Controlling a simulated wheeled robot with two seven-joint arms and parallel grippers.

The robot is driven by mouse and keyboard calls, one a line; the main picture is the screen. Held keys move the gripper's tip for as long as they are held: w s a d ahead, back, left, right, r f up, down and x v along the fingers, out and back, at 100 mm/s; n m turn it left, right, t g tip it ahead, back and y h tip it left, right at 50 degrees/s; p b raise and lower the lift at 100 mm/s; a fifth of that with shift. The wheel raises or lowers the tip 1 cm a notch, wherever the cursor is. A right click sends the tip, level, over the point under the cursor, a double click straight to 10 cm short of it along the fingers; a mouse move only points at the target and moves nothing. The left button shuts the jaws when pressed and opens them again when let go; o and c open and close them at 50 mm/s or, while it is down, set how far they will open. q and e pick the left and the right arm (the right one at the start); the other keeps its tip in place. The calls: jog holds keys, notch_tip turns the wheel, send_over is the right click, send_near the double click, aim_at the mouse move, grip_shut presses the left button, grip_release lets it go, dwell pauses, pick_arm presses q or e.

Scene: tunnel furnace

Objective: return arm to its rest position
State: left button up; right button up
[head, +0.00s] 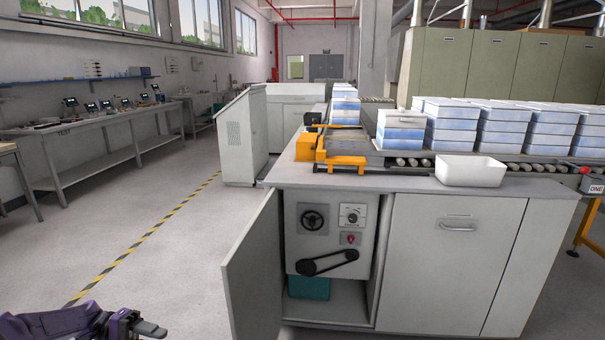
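My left gripper (152,329) shows at the bottom left corner of the head view, low over the floor, at the end of my purple and black arm. It is seen side-on and cut by the frame's lower edge, so I cannot tell whether its fingers are apart. Nothing is visible in it. It is well apart from the cabinet. My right arm and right gripper are not in view.
A grey cabinet (448,262) stands ahead with its left door (253,272) swung open, showing a control panel (325,222). A white bin (470,170) sits on top beside the roller conveyor (540,169). Open floor (140,235) lies left.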

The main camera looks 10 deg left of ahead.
pick_arm(q)
jog(key=w+d+f+n+t+y, duration=0.2)
jog(key=d+f+n+y, duration=0.1)
jog(key=d+f+n, duration=0.3)
jog(key=w+d+f+n+t+y, duration=0.1)
jog(key=w+d+f+n+y, duration=0.3)
jog(key=f, duration=0.5)
jog(key=s+d+f+g+y+p, duration=0.1)
jog(key=s+d+f+g+y, duration=0.1)
jog(key=s+d+f+y, duration=0.55)
jog(key=s+a+r+m+y+p, duration=0.1)
jog(key=s+m, duration=0.3)
jog(key=s, duration=0.7)
jog(key=s+a+r+m+y+p, duration=0.1)
jog(key=s+r+m+y, duration=0.3)
jog(key=s, duration=0.7)
jog(key=shift+a+r+t+y, duration=0.25)
jog(key=shift+a+t+y, duration=0.1)
jog(key=shift+a+t, duration=0.05)
jog(key=shift+s, duration=0.15)
